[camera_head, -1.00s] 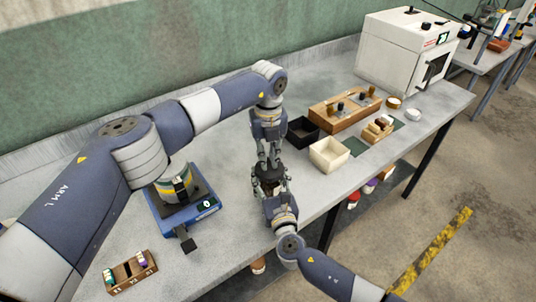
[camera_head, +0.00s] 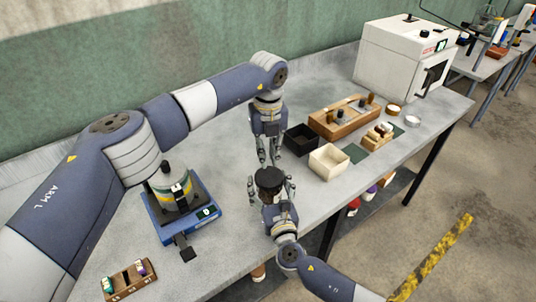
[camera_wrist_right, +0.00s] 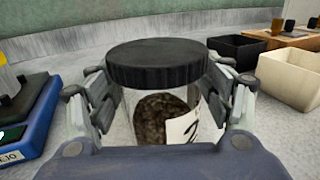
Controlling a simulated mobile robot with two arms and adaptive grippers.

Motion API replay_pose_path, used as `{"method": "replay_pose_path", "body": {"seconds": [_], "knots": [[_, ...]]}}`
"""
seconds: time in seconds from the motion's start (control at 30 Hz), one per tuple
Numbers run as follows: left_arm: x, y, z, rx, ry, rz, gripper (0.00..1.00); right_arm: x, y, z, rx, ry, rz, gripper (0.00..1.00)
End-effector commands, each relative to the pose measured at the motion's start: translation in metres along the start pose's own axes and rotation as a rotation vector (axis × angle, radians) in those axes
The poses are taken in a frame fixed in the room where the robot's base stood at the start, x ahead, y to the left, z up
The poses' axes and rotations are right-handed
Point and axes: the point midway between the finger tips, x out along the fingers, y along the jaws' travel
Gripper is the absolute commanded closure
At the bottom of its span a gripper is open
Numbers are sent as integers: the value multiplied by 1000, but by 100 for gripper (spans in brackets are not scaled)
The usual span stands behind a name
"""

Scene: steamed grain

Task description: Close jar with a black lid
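A clear jar (camera_wrist_right: 145,112) with dark grainy contents and a white label is upright between the fingers of my right gripper (camera_wrist_right: 160,100). The black lid (camera_wrist_right: 157,62) sits level on the jar's mouth. The lid (camera_head: 269,178) also shows in the head view, where it hides most of the jar. My right gripper (camera_head: 271,190) has its fingers on both sides of the jar and appears shut on it. My left gripper (camera_head: 269,154) points down behind the lid, apart from it. Its fingers are parted and empty.
A blue scale (camera_head: 187,222) with a container (camera_head: 170,190) on it stands to the left. A black bin (camera_head: 301,139) and a cream bin (camera_head: 328,162) stand to the right, near a wooden block (camera_head: 344,117). A small wooden rack (camera_head: 130,281) is at the front left.

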Motion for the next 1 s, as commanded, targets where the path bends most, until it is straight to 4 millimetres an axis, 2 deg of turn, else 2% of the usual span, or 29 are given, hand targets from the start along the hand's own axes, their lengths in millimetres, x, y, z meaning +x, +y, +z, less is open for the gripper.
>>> {"method": "replay_pose_path", "body": {"seconds": [0.3, 0.47, 0.57, 0.8, 1.0], "knots": [[0, 0, 0, 0, 0, 0, 87, 0, 0, 0, 0, 0, 0, 22], [0, 0, 0, 0, 0, 0, 87, -12, 0, -2, 1, 2, 1, 22], [0, 0, 0, 0, 0, 0, 87, -29, 0, -2, 1, 2, 0, 22], [0, 0, 0, 0, 0, 0, 87, -82, 0, -2, 1, 3, 1, 22], [0, 0, 0, 0, 0, 0, 87, -111, 0, -1, 0, 1, 0, 22]]}}
